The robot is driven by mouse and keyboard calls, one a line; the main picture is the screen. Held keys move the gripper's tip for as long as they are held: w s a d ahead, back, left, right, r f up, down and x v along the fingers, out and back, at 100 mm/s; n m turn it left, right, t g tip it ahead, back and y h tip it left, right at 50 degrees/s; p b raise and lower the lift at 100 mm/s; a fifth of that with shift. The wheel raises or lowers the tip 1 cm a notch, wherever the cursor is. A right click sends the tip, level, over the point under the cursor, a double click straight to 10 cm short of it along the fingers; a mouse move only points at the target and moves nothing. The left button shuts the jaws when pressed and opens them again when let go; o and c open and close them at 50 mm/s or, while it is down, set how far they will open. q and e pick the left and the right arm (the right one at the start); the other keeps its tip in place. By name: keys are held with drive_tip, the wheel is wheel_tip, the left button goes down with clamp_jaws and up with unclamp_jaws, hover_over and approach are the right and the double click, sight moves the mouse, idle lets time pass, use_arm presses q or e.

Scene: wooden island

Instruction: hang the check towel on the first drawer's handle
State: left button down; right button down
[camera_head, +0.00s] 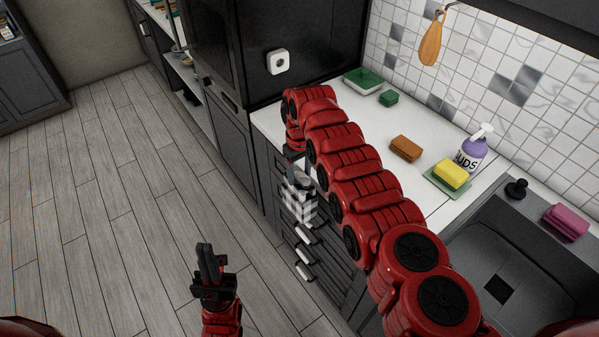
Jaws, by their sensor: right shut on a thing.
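The check towel (299,207), white and grey, hangs in front of the drawer fronts below the counter's left end. My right gripper (297,178) is shut on its upper part; my red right arm reaches across the counter above it. The drawer stack has several pale handles; one handle (305,235) shows just below the towel. The top drawer's handle is hidden behind the towel and gripper, so I cannot tell whether the towel touches it. My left gripper (209,262) is over the floor, left of the drawers, and appears empty. Its jaw gap is unclear.
The white counter (437,160) holds a brown sponge (406,148), a yellow sponge (452,173), a purple soap bottle (472,150) and green items. A dark sink (530,240) is at right. A tall black cabinet (320,50) stands behind. The wooden floor (110,200) at left is clear.

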idle(0.6)
drive_tip(key=shift+f+b, duration=1.6)
drive_tip(key=shift+f, duration=0.1)
drive_tip(key=shift+f+b, duration=3.4)
drive_tip(key=shift+b, duration=0.05)
drive_tip(key=shift+f+b, duration=2.75)
drive_tip(key=shift+f, duration=0.05)
drive_tip(key=shift+c, duration=0.5)
unclamp_jaws()
